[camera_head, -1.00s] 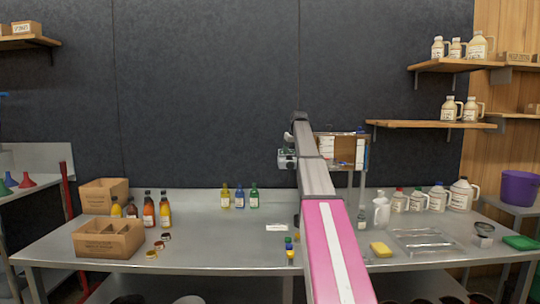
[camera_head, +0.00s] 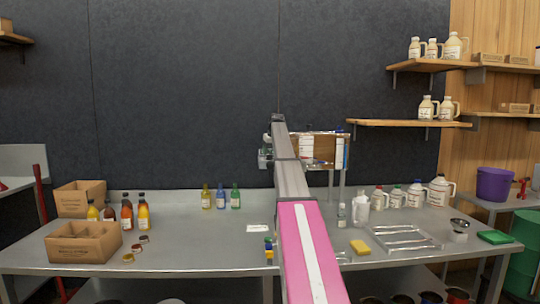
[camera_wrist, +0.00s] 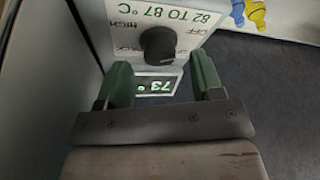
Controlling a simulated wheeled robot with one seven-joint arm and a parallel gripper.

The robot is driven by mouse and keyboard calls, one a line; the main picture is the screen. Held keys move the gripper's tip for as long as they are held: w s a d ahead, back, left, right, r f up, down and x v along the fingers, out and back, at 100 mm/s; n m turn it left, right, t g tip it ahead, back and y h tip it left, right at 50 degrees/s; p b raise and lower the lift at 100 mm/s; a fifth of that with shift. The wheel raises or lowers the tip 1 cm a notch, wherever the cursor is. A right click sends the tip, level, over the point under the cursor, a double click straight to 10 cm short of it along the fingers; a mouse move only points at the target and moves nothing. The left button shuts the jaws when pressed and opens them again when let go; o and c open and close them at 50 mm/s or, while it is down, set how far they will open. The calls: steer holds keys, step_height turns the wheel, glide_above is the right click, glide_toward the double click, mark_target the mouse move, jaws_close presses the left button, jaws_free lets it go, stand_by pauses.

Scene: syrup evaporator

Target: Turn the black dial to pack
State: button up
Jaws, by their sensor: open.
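The black dial (camera_wrist: 158,44) sits on a pale control panel (camera_wrist: 190,14) in the wrist view. I cannot tell where the dial points. A small display (camera_wrist: 157,85) reads about 73°. My gripper (camera_wrist: 162,82) is open and empty, its green fingers just short of the dial, one to each side. In the head view my arm hides the gripper and the dial.
The steel bench (camera_head: 185,240) holds a cardboard box (camera_head: 84,243), several bottles and white jugs (camera_head: 438,191). The bench's middle left is clear.

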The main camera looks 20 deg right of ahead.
steer(key=shift+x, duration=0.95)
steer(key=c, duration=0.9)
